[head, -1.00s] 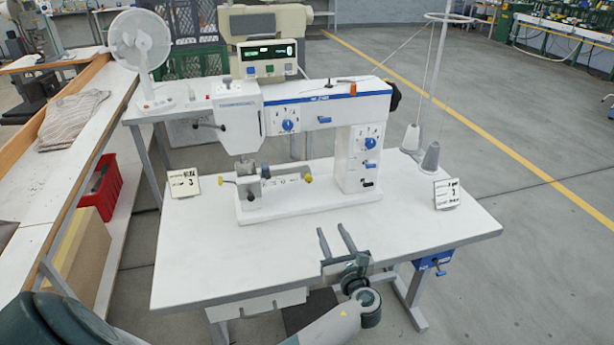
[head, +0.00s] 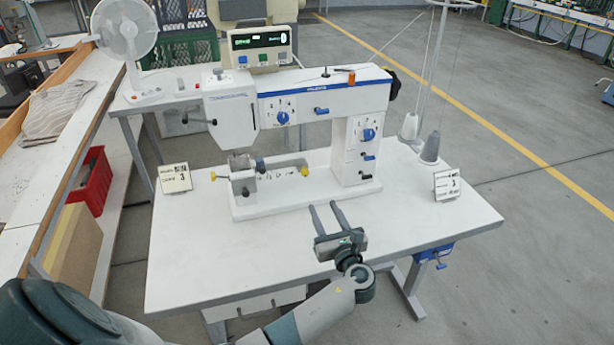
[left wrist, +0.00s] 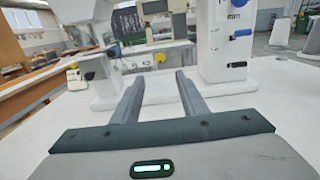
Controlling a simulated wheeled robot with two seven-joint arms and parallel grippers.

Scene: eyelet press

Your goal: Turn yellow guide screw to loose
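The white sewing machine (head: 325,97) stands on a white table. Yellow knobs sit low at its front: one (head: 304,171) at the right of the guide bar, one (head: 213,176) at the far left, and a small one near the middle. I cannot tell for certain which is the guide screw. In the left wrist view, a round yellow knob (left wrist: 160,58) shows beyond and between my fingers. My left gripper (head: 324,206) is open and empty over the table, in front of the machine and short of the right-hand knob, touching nothing. My right gripper is out of view.
Small label cards stand at the left (head: 175,178) and right (head: 447,184) of the table. Thread cones (head: 430,148) and a stand are at the right. A fan (head: 126,35) and display box (head: 262,45) are behind. The table front is clear.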

